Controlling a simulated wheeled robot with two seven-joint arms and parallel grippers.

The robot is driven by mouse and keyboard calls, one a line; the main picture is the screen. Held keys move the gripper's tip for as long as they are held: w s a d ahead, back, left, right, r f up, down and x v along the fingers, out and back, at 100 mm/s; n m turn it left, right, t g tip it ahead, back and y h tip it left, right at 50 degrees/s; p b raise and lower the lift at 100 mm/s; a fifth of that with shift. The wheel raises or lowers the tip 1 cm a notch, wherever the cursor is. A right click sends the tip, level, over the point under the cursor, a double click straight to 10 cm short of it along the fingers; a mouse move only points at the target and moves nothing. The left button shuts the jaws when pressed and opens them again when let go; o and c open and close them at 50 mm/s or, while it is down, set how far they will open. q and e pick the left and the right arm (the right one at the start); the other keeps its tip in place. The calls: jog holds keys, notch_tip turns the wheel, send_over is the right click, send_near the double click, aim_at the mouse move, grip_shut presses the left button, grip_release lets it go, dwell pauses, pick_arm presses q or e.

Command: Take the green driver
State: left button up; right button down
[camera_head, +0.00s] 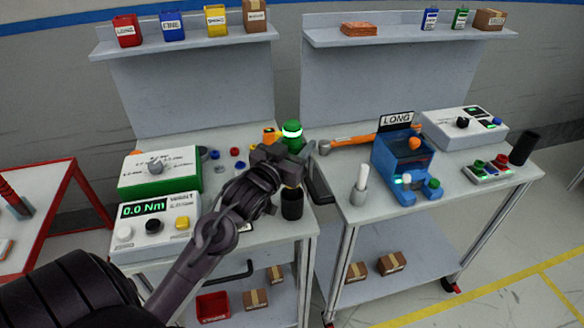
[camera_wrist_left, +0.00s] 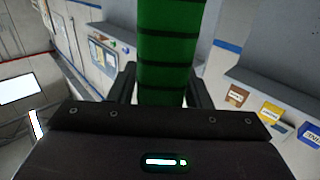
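The green driver (camera_head: 292,130) stands upright at the right side of the left bench, with a lit pale ring near its top. My left gripper (camera_head: 286,163) is at its middle, above a black cup (camera_head: 291,204). In the left wrist view the driver's green ribbed body (camera_wrist_left: 168,50) fills the gap between my left gripper's fingers (camera_wrist_left: 160,90), which look shut on it. The gripper hides the driver's lower part, so I cannot tell whether its end is in the cup. My right gripper is not in view.
A torque display box (camera_head: 155,228) and a green-and-white box (camera_head: 160,172) stand left on the bench. An orange tool (camera_head: 350,142) and a blue fixture (camera_head: 402,165) are on the right bench. Shelves with bins (camera_head: 170,26) rise behind.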

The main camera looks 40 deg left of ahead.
pick_arm(q)
grip_shut()
jog(key=shift+r, duration=0.15)
